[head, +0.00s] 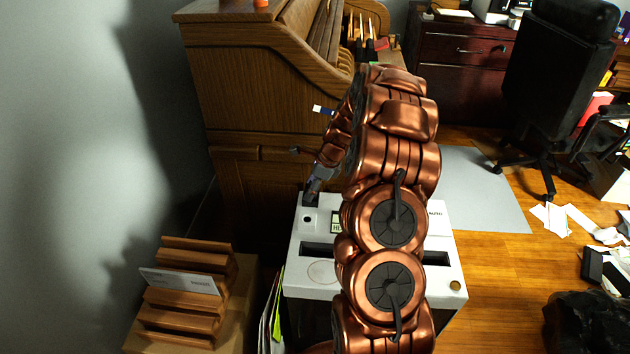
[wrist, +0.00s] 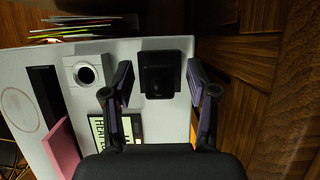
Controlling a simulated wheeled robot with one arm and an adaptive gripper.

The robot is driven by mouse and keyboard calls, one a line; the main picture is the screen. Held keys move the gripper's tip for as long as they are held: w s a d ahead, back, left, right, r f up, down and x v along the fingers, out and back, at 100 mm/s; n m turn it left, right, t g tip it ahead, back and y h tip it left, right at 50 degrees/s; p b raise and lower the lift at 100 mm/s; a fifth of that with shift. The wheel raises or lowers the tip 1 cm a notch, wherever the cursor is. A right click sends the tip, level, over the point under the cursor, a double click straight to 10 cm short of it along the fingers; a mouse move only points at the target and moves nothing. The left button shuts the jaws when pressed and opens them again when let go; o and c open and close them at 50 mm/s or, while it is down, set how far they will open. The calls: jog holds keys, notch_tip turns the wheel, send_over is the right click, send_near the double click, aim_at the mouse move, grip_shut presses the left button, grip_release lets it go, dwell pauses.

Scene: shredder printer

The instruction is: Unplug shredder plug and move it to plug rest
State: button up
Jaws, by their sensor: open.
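The white shredder (head: 318,270) stands below my arm, and its top fills the left of the wrist view (wrist: 75,130). A black, square-faced block (wrist: 160,58), which looks like the shredder plug, sits near the edge of that top; it also shows in the head view (head: 310,199). My gripper (wrist: 161,92) is open, with one finger on each side of the block and a gap at both sides. In the head view my gripper (head: 313,185) is small and partly dark. A pale square fitting with a round dark hole (wrist: 86,74) is left of the block; I cannot tell if it is the plug rest.
A display (wrist: 105,130) and a long dark slot (wrist: 45,95) with a pink sheet (wrist: 62,148) are on the top. A wooden roll-top desk (head: 245,90) stands behind. A wooden letter rack (head: 185,295) is at left. My arm hides the shredder's middle.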

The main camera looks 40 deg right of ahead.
jog(key=shift+f, duration=0.1)
grip_shut()
dwell(0.8)
jog(key=shift+r+p, duration=0.6)
jog(key=shift+p, duration=0.05)
dwell(0.6)
jog(key=c, duration=0.7)
grip_release()
grip_shut()
